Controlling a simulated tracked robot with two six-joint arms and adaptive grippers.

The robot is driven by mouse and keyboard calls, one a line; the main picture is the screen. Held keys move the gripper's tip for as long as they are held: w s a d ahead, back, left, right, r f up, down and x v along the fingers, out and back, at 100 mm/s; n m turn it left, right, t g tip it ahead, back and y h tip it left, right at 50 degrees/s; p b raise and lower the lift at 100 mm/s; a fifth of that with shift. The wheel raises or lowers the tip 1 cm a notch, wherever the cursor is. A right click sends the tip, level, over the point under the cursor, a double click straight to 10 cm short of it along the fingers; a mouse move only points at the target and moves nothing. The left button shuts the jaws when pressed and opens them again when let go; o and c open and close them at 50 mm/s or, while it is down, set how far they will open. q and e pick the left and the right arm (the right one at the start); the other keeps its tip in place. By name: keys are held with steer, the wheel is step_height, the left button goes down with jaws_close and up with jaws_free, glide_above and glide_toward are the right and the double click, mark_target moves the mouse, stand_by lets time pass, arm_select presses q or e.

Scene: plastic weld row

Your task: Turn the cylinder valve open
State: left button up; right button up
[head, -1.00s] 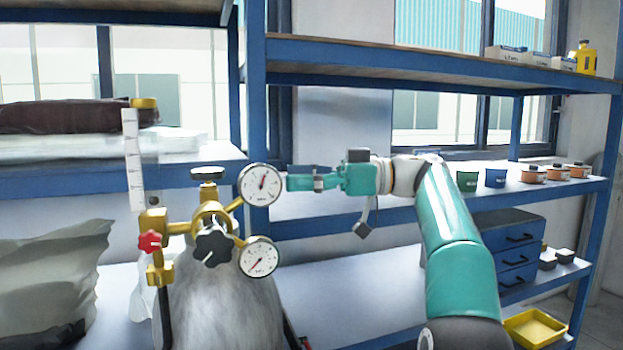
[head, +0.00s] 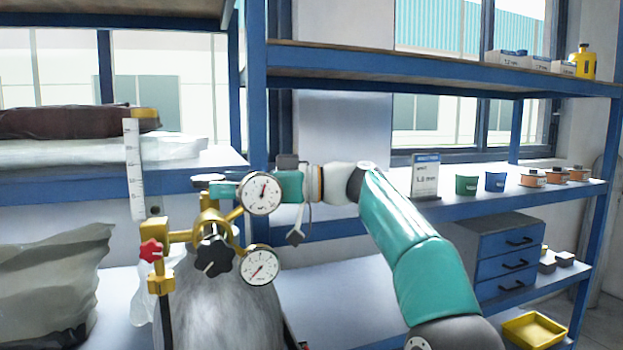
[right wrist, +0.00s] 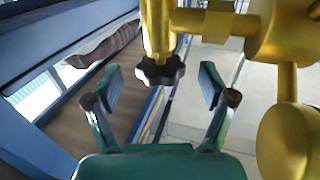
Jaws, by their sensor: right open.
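The gas cylinder (head: 225,310) stands at the lower left, with a brass valve and regulator on top. The valve's dark top handwheel (head: 207,178) is partly covered by my right gripper (head: 220,188). In the right wrist view the black lobed handwheel (right wrist: 160,71) lies between the two open fingers, with a gap on each side. My right gripper is open and holds nothing. Its front is partly hidden behind the upper gauge (head: 261,193) in the head view. A lower gauge (head: 260,265) and a black regulator knob (head: 214,256) sit below. My left gripper is not in view.
A flowmeter tube (head: 134,170) and a red knob (head: 151,251) stand left of the valve. Blue shelving (head: 430,87) is behind. A 1.0 mm sign (head: 425,176) and small cups stand on the middle shelf at right.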

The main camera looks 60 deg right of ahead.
mark_target(209, 177)
steer(key=x, duration=0.1)
steer(key=p+x, duration=0.1)
steer(key=x, duration=0.1)
steer(key=shift+w+a+r+p, duration=0.1)
steer(key=shift+w+r+p, duration=0.05)
steer(key=shift+r+p, duration=0.2)
steer(key=n+g+y+p, duration=0.3)
steer(key=shift+w+y, duration=0.15)
steer(key=shift+y, duration=0.25)
steer(key=shift+d+f+n+g, duration=0.2)
steer(key=shift+n+g, duration=0.1)
steer(key=shift+a+n+g+y, duration=0.2)
steer(key=shift+n+g+y, duration=0.1)
steer(key=shift+g+y, duration=0.15)
steer(key=shift+f+n+g+y, duration=0.2)
steer(key=shift+n+g+y, duration=0.1)
steer(key=shift+g+y, duration=0.05)
steer(key=shift+r+t, duration=0.2)
steer(key=shift+t, duration=0.2)
steer(key=shift+s+m+t+h, duration=0.2)
steer(key=shift+m+t+h, duration=0.2)
steer(key=shift+m+h, duration=0.2)
